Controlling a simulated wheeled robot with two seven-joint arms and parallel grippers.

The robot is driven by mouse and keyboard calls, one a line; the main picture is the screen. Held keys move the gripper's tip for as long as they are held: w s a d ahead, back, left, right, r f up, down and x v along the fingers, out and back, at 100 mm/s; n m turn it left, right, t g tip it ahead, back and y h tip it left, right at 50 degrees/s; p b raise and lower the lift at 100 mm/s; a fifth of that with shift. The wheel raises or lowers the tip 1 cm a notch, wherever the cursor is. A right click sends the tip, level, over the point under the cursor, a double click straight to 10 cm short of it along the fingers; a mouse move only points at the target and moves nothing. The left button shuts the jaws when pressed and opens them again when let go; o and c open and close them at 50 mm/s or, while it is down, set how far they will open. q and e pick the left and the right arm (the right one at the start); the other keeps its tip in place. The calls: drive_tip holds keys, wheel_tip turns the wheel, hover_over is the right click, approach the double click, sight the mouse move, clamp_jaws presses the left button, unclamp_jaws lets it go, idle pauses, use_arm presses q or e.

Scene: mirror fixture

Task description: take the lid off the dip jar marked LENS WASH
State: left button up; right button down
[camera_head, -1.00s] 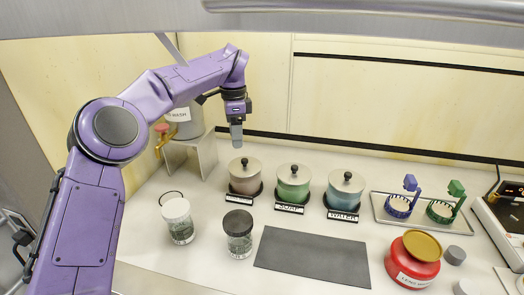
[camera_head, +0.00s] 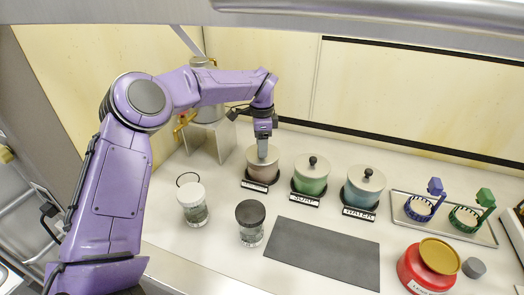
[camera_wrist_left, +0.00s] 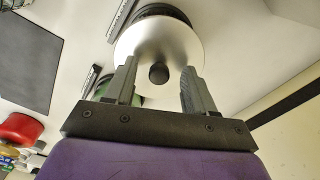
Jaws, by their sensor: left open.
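The leftmost dip jar (camera_head: 258,174) is pinkish brown with a pale metal lid (camera_head: 276,157). Its label (camera_head: 254,186) is too small to read; the two jars to its right read SOAP and WATER. My left gripper (camera_head: 262,151) points down at this lid and hides its knob in the head view. In the left wrist view the lid (camera_wrist_left: 146,38) lies beyond the open fingers (camera_wrist_left: 159,75), and its black knob (camera_wrist_left: 158,73) shows in the gap between them. I cannot tell whether the fingers touch it. My right gripper is not in view.
The green SOAP jar (camera_head: 310,180) and blue WATER jar (camera_head: 362,192) stand close to the right. A dark mat (camera_head: 322,254) lies flat. A metal stand (camera_head: 222,140) is behind left.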

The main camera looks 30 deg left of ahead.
use_arm(q)
clamp_jaws()
drive_tip(key=shift+r, duration=0.1)
